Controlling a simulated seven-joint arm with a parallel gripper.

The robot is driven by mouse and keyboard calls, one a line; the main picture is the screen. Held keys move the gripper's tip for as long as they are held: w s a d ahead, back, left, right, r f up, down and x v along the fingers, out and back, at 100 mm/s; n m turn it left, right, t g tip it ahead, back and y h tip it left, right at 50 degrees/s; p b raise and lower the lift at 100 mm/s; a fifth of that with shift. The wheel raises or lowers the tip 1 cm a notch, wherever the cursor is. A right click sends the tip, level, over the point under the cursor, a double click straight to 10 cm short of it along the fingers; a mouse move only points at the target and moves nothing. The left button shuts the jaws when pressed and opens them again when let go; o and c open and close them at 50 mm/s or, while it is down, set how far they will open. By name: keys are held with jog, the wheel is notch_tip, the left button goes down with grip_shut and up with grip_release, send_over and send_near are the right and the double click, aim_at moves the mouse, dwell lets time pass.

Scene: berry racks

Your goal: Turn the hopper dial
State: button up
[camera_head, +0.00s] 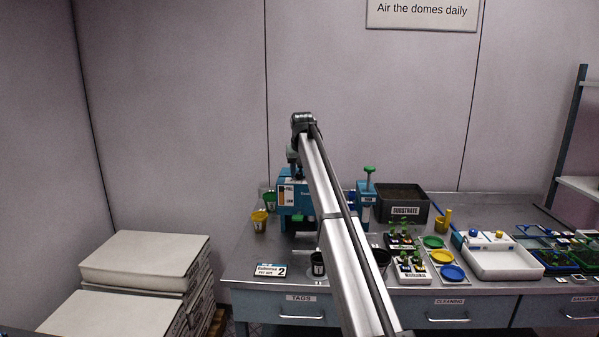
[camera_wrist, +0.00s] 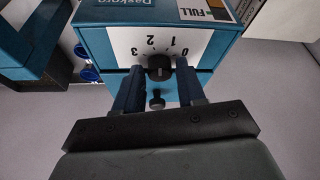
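The hopper is a blue box (camera_head: 294,196) on the bench, partly hidden behind my arm in the head view. In the wrist view its blue front (camera_wrist: 99,45) carries a white scale plate marked 0 to 3, seen upside down. The dial (camera_wrist: 159,66) is a round black knob on that plate, close to the 1 and 2 marks. My gripper (camera_wrist: 158,74) is open, with one finger on each side of the dial and a visible gap at both sides. The dial is hidden in the head view. A smaller dark knob (camera_wrist: 157,100) shows between the fingers.
A black substrate bin (camera_head: 405,210) stands right of the hopper. Seedling trays, coloured dishes (camera_head: 441,257) and a white tub (camera_head: 500,262) fill the bench's right side.

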grip_shut()
jog(key=shift+d+n+y, duration=0.15)
jog(key=shift+n+y, duration=0.45)
jog(key=shift+n, duration=0.9)
jog(key=shift+o, duration=1.5)
grip_release()
jog(key=v, duration=1.3)
jog(key=shift+r, duration=0.45)
